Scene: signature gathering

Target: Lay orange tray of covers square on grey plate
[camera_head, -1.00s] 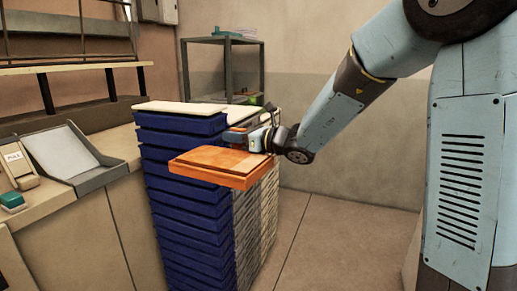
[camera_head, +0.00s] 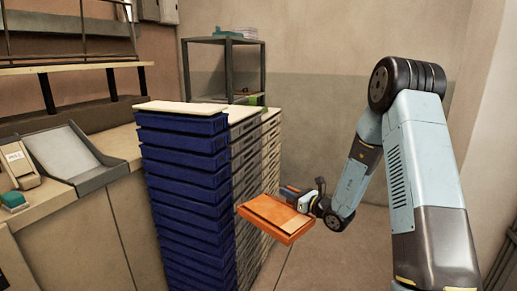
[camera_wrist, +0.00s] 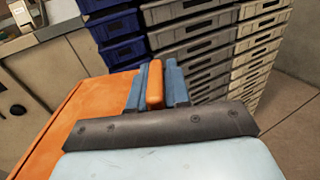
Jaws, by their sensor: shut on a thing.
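The orange tray (camera_head: 276,218) hangs in the air in front of the crate stacks, its near end tilted down. An orange-brown layer lies inside its rim. My gripper (camera_head: 297,195) is shut on the tray at its right rear edge. In the wrist view, the fingers (camera_wrist: 155,88) close on an upright orange part of the tray, and the tray's flat orange side (camera_wrist: 75,115) spreads to the left.
Blue crates (camera_head: 185,190) stand in a tall stack beside a stack of pale crates (camera_head: 255,155), both behind the tray. A counter (camera_head: 75,230) with a grey sloped tray (camera_head: 75,155) is on the left. A dark shelf rack (camera_head: 228,65) stands behind. Floor shows clear below the tray.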

